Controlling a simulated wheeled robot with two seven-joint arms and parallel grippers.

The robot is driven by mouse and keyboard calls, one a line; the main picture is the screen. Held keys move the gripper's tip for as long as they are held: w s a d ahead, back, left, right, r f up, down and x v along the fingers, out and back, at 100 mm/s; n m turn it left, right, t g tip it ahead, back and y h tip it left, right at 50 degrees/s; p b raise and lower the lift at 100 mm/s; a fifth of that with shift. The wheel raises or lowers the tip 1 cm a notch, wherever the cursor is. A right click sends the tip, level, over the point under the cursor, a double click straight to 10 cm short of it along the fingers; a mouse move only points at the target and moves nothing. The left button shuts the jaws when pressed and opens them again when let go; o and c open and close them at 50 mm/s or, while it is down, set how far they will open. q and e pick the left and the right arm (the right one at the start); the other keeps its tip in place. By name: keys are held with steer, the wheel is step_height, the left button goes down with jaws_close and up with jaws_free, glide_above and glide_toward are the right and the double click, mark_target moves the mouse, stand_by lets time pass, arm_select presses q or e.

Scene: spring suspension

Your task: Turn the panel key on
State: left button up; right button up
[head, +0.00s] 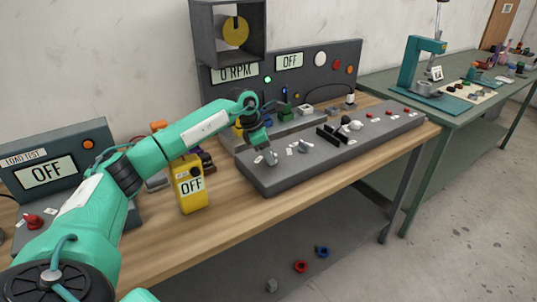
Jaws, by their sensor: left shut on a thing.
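The grey control panel (330,165) lies on the wooden bench, with knobs, a black lever and small red buttons along its top. My left gripper (268,158) points down at the panel's left end. It is shut on a small part there, which seems to be the panel key; the fingers hide it, so its turn angle cannot be told. The display (289,61) on the grey back panel reads OFF, and the one beside it reads 0 RPM. My right gripper is not in view.
A yellow meter (190,184) reading OFF stands on the bench left of the panel. A load test box (45,170), also reading OFF, is at far left. A dark knob (304,146) sits just right of my gripper. A green table (455,70) stands at right.

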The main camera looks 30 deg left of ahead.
arm_select(q)
steer(key=shift+w+m, duration=0.1)
steer(key=shift+m, duration=0.3)
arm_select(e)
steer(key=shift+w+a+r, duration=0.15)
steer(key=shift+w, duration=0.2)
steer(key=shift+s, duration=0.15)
arm_select(q)
steer(key=o, duration=1)
steer(key=shift+a+r, duration=0.15)
steer(key=shift+r, duration=0.2)
steer(key=b+v, duration=0.1)
steer(key=v, duration=1.2)
steer(key=shift+a, duration=0.15)
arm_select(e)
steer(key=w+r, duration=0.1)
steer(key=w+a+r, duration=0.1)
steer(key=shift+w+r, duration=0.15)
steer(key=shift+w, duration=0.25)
